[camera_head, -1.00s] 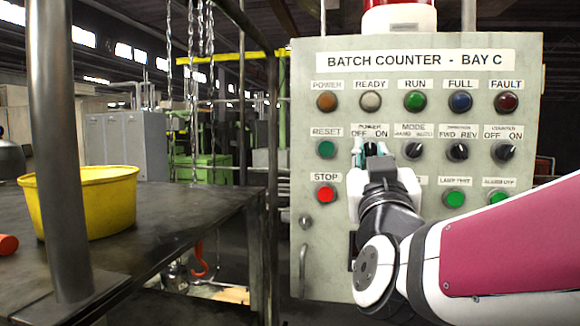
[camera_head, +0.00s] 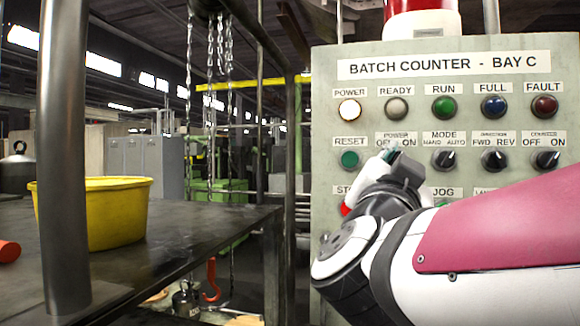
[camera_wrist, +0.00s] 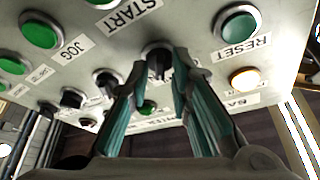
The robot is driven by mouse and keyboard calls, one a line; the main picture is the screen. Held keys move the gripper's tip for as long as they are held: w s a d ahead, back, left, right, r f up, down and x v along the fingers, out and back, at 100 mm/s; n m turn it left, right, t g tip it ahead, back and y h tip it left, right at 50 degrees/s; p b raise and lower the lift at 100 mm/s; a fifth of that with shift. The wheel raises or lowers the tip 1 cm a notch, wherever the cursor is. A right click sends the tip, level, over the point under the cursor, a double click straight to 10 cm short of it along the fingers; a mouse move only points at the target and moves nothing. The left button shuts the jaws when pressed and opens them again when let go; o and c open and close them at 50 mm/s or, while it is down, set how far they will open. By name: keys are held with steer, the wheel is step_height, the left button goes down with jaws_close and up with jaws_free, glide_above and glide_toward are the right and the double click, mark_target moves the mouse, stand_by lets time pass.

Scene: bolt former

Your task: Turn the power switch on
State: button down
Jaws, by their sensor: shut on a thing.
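The power switch (camera_wrist: 157,62) is a black knob on the grey control panel (camera_head: 324,245). In the head view my gripper hides the knob, below the POWER OFF/ON label. My gripper (camera_head: 392,154) is at the switch, rolled over to one side. In the wrist view its two teal-lined fingers (camera_wrist: 160,72) are closed on the knob, one on each side. The POWER lamp (camera_head: 350,109) is lit bright white in the head view, and it glows orange in the wrist view (camera_wrist: 243,78).
The green RESET button (camera_head: 349,159) is close left of my gripper, and the red STOP button (camera_head: 346,208) is partly hidden below it. The MODE knob (camera_head: 444,159) is close on the right. A dark table (camera_head: 190,245) with a yellow tub (camera_head: 120,215) stands at the left.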

steer(key=shift+r, duration=0.1)
stand_by(0.3)
steer(key=c, duration=1.7)
jaws_free()
steer(key=shift+d, duration=0.1)
steer(key=v, duration=0.7)
steer(key=shift+s, duration=0.15)
steer(key=shift+a, duration=0.25)
